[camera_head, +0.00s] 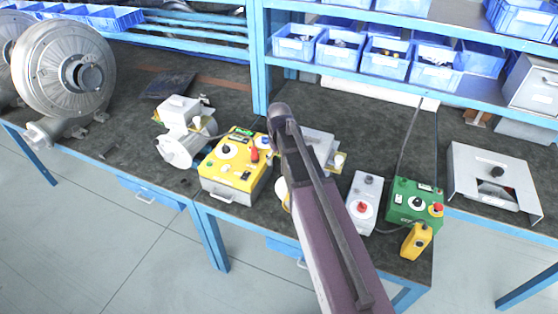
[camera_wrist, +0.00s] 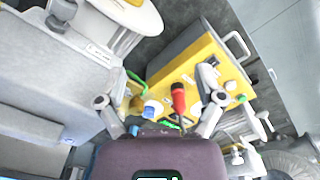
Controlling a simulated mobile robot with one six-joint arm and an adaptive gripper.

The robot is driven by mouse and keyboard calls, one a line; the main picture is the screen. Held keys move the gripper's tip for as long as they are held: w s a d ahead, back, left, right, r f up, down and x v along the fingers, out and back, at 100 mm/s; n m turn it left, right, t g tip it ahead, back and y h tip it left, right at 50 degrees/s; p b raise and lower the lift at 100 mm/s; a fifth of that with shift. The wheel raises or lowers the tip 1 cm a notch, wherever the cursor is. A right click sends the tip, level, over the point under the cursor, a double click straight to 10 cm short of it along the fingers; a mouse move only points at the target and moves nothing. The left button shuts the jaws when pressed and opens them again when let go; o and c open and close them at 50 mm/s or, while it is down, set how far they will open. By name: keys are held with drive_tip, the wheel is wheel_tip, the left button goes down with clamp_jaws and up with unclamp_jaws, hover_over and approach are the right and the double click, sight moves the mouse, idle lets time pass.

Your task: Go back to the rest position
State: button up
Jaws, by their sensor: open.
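My gripper (camera_wrist: 160,82) is open in the wrist view, its two fingers spread apart with nothing held between them. The yellow control box (camera_wrist: 193,58) lies in front of the fingers, with a red plug (camera_wrist: 178,98) and a blue-and-white knob or plug (camera_wrist: 152,109) showing between them. In the head view the yellow box (camera_head: 229,178) stands on the bench left of my arm, with its black knob and red plug on top. My arm reaches over the bench there and hides my gripper. I cannot tell whether the fingers touch anything.
A small motor (camera_head: 185,143) stands left of the yellow box, and a large blower (camera_head: 65,68) farther left. A grey control box (camera_head: 365,199) and a green control box (camera_head: 414,203) with a yellow pendant (camera_head: 416,240) stand right of my arm. Blue bins (camera_head: 387,58) fill the shelf above.

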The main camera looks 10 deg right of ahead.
drive_tip(key=shift+s, duration=0.1)
drive_tip(key=s+f+m+b, duration=0.2)
drive_tip(key=s, duration=1.3)
drive_tip(key=shift+s, duration=0.3)
idle(1.4)
drive_tip(key=shift+c, duration=0.2)
